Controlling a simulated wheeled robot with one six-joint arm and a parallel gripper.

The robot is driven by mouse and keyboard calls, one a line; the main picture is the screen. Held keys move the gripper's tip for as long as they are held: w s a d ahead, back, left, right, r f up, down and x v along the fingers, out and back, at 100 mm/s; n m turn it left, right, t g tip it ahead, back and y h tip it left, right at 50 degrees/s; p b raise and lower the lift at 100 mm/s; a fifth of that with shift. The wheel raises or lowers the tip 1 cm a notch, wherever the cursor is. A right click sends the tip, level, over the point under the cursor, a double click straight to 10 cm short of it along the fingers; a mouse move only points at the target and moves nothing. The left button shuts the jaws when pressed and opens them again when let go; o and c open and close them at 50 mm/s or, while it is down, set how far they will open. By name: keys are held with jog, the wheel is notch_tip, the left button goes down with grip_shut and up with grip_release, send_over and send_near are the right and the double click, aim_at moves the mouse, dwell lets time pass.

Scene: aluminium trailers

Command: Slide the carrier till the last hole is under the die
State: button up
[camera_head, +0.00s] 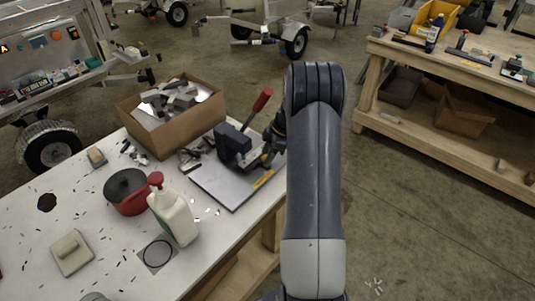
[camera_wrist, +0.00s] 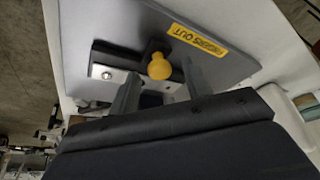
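The dark blue bench press (camera_head: 233,146) with a raised red-tipped lever (camera_head: 262,101) stands on a grey base plate (camera_head: 217,184). In the wrist view, the plate (camera_wrist: 215,28) has a yellow warning label (camera_wrist: 198,39). A round yellow knob (camera_wrist: 159,66) sits beside a dark block and a bright metal piece (camera_wrist: 106,73) with a bolt, which looks like part of the carrier. My gripper (camera_wrist: 161,72) is open, its fingers apart on either side of the knob in the picture. I cannot tell whether they touch it. The die and the carrier's holes cannot be made out.
A red pot (camera_head: 132,201) and a white bottle (camera_head: 175,219) stand to the left on the white bench (camera_head: 30,212). Another wooden bench (camera_head: 440,68) is at right, with open floor between.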

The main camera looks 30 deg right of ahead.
jog(key=shift+r, duration=0.1)
jog(key=b+v, duration=0.2)
jog(key=v, duration=0.8)
jog(key=shift+r, duration=0.25)
jog(key=shift+s+d+f, duration=0.1)
jog(key=shift+s+d, duration=0.05)
jog(key=p+x, duration=0.1)
jog(key=x, duration=0.4)
jog(key=p+x, duration=0.1)
jog(key=x, duration=0.4)
jog(key=shift+a+f, duration=0.25)
jog(key=shift+a, duration=0.1)
jog(key=a+p, duration=0.1)
jog(key=a, duration=0.1)
jog(key=shift+s+a+r+p, duration=0.1)
jog(key=shift+s+a+p, duration=0.3)
jog(key=shift+s+a, duration=0.15)
jog(key=shift+a, duration=0.15)
jog(key=shift+f, duration=0.2)
